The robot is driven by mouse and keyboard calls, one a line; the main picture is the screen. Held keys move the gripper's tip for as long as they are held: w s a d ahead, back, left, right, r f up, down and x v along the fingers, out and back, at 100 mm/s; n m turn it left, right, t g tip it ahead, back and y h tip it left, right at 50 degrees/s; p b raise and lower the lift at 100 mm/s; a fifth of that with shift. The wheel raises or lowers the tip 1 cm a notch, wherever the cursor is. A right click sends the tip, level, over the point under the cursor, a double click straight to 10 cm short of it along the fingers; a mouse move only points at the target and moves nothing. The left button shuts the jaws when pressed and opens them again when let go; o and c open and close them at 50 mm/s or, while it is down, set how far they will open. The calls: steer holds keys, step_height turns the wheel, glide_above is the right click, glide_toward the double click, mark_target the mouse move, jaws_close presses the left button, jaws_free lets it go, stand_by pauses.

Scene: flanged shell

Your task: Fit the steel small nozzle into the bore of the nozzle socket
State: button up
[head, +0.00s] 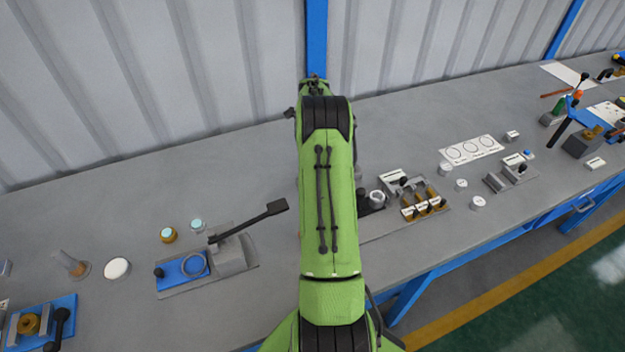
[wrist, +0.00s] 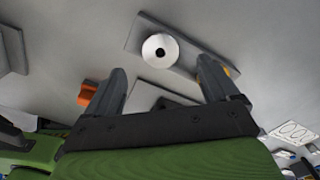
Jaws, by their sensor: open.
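In the wrist view my gripper (wrist: 161,68) is open, with nothing between its two dark fingers. A pale round part (wrist: 150,42) with a dark central hole sits on a grey plate (wrist: 190,55), beyond the gap between the fingertips and apart from them. I cannot tell whether this part is the small nozzle or the nozzle socket. In the head view my green arm hides the middle of the bench and my gripper is not clearly seen.
The grey bench (head: 240,170) runs along a corrugated wall. An orange part (wrist: 87,93) lies beside the left finger. The bench behind the lever is mostly clear.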

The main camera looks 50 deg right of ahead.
step_height(320, 180, down, 7)
steer(key=shift+s+r, duration=0.1)
steer(key=shift+r, duration=0.2)
steer(key=c, duration=1.3)
steer(key=shift+r, duration=0.1)
steer(key=shift+c, duration=0.2)
